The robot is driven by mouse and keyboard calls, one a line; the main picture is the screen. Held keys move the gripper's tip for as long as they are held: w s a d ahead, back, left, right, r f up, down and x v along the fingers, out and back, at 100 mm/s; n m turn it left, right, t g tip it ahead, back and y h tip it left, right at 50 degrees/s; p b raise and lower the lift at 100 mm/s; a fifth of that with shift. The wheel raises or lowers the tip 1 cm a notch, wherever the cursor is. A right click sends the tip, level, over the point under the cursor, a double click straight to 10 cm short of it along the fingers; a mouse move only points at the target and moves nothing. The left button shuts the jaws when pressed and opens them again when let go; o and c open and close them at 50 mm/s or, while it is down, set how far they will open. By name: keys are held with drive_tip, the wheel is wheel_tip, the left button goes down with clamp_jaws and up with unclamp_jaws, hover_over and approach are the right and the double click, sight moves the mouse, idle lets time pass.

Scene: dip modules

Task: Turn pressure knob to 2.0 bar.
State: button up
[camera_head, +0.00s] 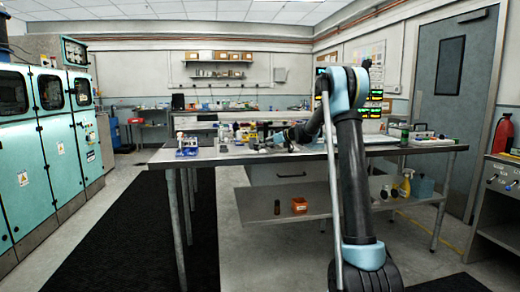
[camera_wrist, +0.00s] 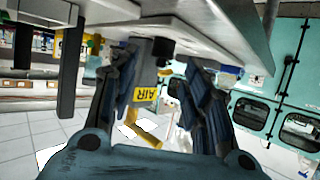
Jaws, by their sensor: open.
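In the wrist view, my gripper (camera_wrist: 160,60) is open, with one dark finger on each side. Between the fingers stands a grey unit with a yellow AIR label (camera_wrist: 146,94), seen upside down. A black knob-like cylinder (camera_wrist: 163,47) shows near the fingertips, below the table edge in this picture. It looks like the pressure knob, but no scale or reading can be made out. The fingers seem apart from it. In the head view, my gripper (camera_head: 272,138) is small and dark over the table, and the knob cannot be picked out there.
The worktable (camera_head: 225,156) holds several small items, including a blue rack (camera_head: 187,147) at its left end. A lower shelf (camera_head: 262,211) carries an orange box (camera_head: 299,205) and a yellow spray bottle (camera_head: 405,184). Teal cabinets (camera_head: 40,150) line the left.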

sight(260, 152)
drive_tip(key=shift+x, duration=2.05)
clamp_jaws()
